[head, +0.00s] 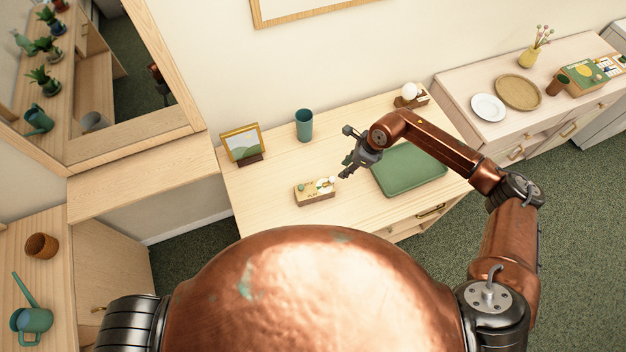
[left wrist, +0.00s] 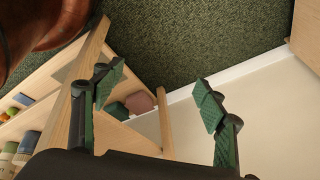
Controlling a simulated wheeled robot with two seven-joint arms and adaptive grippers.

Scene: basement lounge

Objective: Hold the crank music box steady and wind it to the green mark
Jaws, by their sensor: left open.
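The crank music box (head: 315,193) is a small light wooden box on the dresser top, near its front edge at the left of centre. My right gripper (head: 346,153) is above the dresser, just behind and to the right of the box. Its fingers are spread, with nothing between them, and it is apart from the box. My left gripper (left wrist: 158,90) shows only in the left wrist view, open and empty, away from the music box.
A green tray or mat (head: 409,170) lies right of the music box. A teal cup (head: 304,125) and a framed picture (head: 241,143) stand behind it. A lamp-like object (head: 410,92) is at the back right. In the left wrist view, a shelf (left wrist: 60,95) is close by.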

